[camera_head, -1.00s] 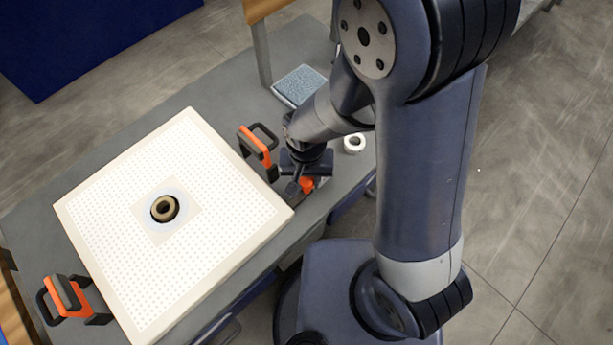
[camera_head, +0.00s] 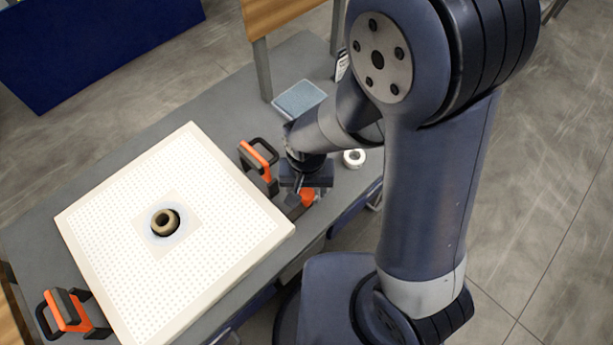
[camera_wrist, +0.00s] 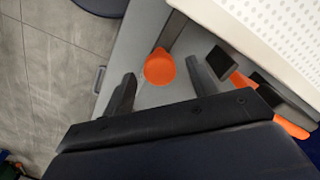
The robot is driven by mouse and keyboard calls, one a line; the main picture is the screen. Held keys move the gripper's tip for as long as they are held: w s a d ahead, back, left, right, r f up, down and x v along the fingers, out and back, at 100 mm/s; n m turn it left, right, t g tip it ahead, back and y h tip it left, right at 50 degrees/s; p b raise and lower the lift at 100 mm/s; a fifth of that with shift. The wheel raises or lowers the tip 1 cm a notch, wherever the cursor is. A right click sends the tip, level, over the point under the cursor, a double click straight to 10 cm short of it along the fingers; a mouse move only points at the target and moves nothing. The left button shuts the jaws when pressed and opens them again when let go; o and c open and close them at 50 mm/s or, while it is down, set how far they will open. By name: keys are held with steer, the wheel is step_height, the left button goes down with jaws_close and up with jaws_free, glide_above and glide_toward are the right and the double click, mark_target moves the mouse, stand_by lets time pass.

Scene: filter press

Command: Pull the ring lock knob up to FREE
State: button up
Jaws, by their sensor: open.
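The orange knob (camera_head: 307,197) sits on the grey bench near its front edge, right of the white plate's corner. In the wrist view the knob (camera_wrist: 159,67) shows as a round orange cap between and just beyond my fingertips. My gripper (camera_head: 300,190) is above and beside the knob, pointing down; its fingers (camera_wrist: 162,82) are open and apart, one on each side of the knob, with no clear contact. The gripper body partly covers the knob in the head view. I cannot read any FREE mark.
A white perforated plate (camera_head: 110,210) with a central ring (camera_head: 165,222) fills the bench's left. An orange-and-black handle (camera_head: 258,160) stands close beside my gripper, another (camera_head: 68,311) at lower left. A white roll (camera_head: 354,158) and a blue-grey pad (camera_head: 299,98) lie on the bench.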

step_height(320, 180, up, 10)
steer(key=shift+r, duration=0.15)
stand_by(0.3)
stand_by(0.5)
step_height(320, 180, down, 11)
steer(key=shift+f, duration=0.1)
steer(key=shift+f+b, duration=0.3)
steer(key=shift+f, duration=0.25)
steer(key=shift+r, duration=0.15)
